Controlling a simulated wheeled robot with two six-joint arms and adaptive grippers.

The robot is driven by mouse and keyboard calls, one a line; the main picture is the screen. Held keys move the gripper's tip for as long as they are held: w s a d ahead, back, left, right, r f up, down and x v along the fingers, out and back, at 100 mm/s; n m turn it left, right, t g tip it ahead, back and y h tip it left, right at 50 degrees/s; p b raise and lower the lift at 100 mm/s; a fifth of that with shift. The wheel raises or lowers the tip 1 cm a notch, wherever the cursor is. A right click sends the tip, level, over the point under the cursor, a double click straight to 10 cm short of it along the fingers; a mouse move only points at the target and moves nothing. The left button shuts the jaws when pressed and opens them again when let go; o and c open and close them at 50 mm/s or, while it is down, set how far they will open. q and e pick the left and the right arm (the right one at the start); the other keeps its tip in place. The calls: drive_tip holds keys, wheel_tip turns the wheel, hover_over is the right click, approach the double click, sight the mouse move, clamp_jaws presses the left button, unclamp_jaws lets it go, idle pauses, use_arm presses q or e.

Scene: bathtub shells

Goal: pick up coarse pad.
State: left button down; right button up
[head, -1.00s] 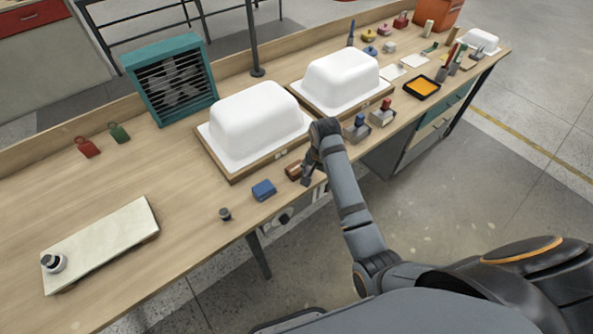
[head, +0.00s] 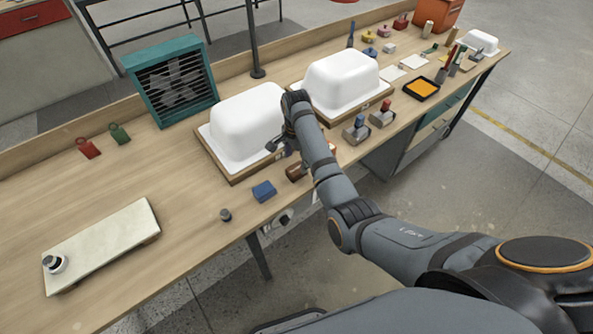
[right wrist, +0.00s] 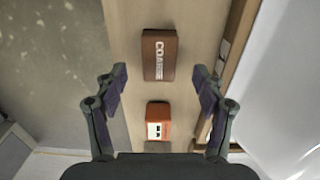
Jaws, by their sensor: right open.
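The coarse pad is a brown block marked "COARSE" (right wrist: 159,55) in the right wrist view. It lies on the wooden bench, ahead of and roughly centred between my open fingers. In the head view the pad (head: 295,172) sits near the bench's front edge, partly hidden by my right arm. My right gripper (right wrist: 160,80) is open and empty, above the bench and apart from the pad. In the head view the right gripper (head: 280,147) shows in front of the nearer white tub shell. My left gripper is not in view.
An orange block with a white label (right wrist: 158,121) lies close to the pad. The nearer white shell (head: 240,122) stands behind on a wooden base.

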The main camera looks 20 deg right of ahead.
sight(297, 168)
wheel_tip(297, 168, down, 5)
drive_tip(key=shift+d+f+p, duration=0.1)
drive_tip(key=shift+p, duration=0.3)
drive_tip(key=shift+c, duration=0.4)
drive_tip(key=c, duration=1.2)
drive_tip(key=shift+o, duration=0.2)
